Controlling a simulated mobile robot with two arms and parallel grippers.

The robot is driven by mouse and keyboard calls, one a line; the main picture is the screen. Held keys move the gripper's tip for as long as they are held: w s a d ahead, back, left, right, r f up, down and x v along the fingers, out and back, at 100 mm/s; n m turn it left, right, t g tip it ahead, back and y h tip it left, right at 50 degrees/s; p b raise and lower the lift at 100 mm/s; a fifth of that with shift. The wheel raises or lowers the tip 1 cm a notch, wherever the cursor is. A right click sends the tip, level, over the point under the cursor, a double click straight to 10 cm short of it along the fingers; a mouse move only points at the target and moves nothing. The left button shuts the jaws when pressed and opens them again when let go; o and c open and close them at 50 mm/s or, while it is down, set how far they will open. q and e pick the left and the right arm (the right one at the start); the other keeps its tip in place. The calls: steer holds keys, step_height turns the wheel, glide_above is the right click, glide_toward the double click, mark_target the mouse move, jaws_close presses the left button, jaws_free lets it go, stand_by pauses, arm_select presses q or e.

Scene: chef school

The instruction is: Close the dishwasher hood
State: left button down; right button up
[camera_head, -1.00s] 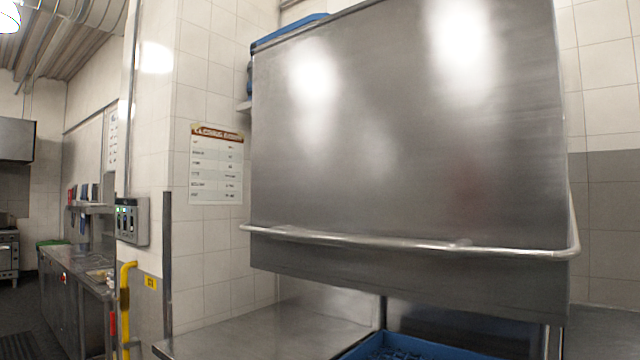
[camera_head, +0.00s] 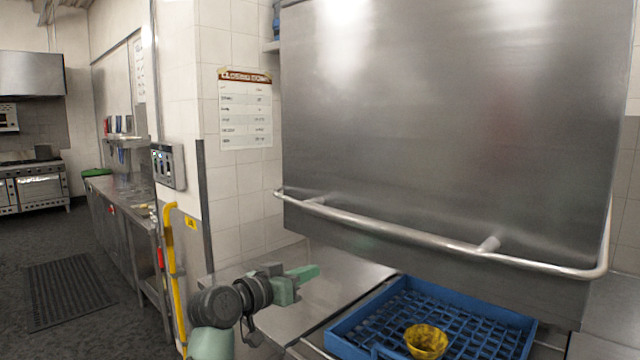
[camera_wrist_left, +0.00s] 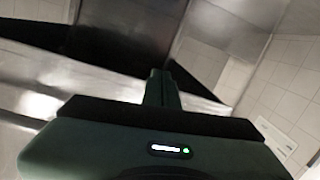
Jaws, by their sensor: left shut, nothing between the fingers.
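The dishwasher hood (camera_head: 450,120) is a big steel box, raised, with an open gap between it and the counter below. Its tubular handle bar (camera_head: 400,232) runs across the lower front and bends back at the right. My left gripper (camera_head: 312,271) is at the lower middle of the head view, over the steel counter, below the left end of the bar and apart from it. Its fingers are together and empty. The left wrist view shows the closed fingers (camera_wrist_left: 162,88) against steel surfaces. My right gripper is not in view.
Under the hood a blue dish rack (camera_head: 390,297) holds a yellow bowl (camera_head: 426,341). A steel counter (camera_head: 345,275) lies left of the rack. A wall edge with a yellow pipe (camera_head: 172,265) and a control box (camera_head: 168,166) stands at left. Open floor lies further left.

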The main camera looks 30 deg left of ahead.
arm_select(q)
steer(key=s+r+m+t+h+p, duration=0.1)
steer(key=s+r, duration=0.3)
steer(key=r, duration=0.5)
steer(key=s+r+m+t+h+p, duration=0.15)
steer(key=s+r, duration=0.25)
steer(key=r, duration=0.5)
steer(key=r+p+x, duration=0.1)
steer(key=p+x, duration=0.5)
steer(key=x, duration=0.4)
steer(key=shift+y, duration=0.25)
steer(key=f, duration=0.1)
steer(key=f+p, duration=0.1)
steer(key=f, duration=0.2)
steer(key=shift+s+a+f, duration=0.1)
steer(key=shift+s+f, duration=0.25)
steer(key=shift+f, duration=0.05)
